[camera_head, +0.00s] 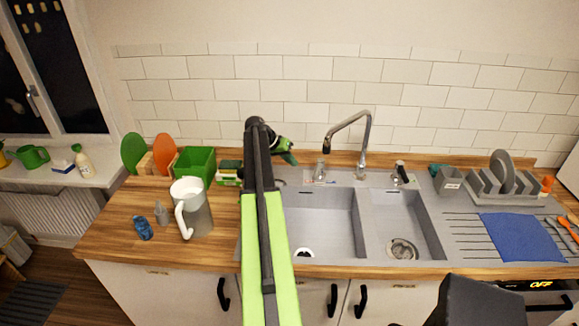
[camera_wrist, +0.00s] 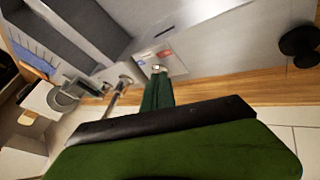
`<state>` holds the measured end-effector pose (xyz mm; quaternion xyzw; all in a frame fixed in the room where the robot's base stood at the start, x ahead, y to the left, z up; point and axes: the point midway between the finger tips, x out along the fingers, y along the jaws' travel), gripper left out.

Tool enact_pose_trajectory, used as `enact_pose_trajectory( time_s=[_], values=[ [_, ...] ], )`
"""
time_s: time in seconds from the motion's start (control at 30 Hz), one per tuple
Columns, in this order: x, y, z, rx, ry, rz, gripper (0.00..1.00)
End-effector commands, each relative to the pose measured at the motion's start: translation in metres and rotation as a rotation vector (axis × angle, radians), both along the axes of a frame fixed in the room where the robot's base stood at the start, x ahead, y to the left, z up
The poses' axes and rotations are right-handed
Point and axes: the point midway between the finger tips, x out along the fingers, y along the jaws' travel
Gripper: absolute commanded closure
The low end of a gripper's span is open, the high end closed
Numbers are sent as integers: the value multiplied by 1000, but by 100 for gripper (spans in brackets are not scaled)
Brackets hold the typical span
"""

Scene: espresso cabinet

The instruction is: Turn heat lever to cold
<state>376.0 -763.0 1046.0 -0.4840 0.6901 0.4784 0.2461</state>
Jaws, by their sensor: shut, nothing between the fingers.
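The heat lever (camera_head: 320,169) is a small metal lever on the sink's back ledge, left of the faucet. A label with a red and a blue patch (camera_head: 318,181) lies just in front of it. My green gripper (camera_head: 290,158) is left of the lever in the head view, over the back of the counter. In the wrist view my gripper (camera_wrist: 158,78) is shut and empty, its tip close to a small metal part of the lever (camera_wrist: 159,68) beside the label (camera_wrist: 164,54). I cannot tell whether they touch. The fingertips partly hide the lever.
The tall faucet (camera_head: 366,135) stands right of the lever, and a black-topped knob (camera_head: 400,170) is further right. A green bin (camera_head: 195,163) and a white pitcher (camera_head: 191,212) stand left of my arm. The tiled wall (camera_head: 300,95) is close behind.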

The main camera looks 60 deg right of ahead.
Motion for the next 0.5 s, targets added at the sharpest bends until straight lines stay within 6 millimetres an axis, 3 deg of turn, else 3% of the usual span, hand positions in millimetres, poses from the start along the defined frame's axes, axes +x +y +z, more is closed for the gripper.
enact_pose_trajectory(
  time_s=[0.03,0.23,0.3,0.5],
  values=[
    [-6,-6,-20,1,0,-3,100],
    [-25,-25,-52,0,-1,-4,100],
    [-40,-24,-41,0,-1,-4,100],
    [-60,-27,-41,1,-1,-4,100]
  ],
)
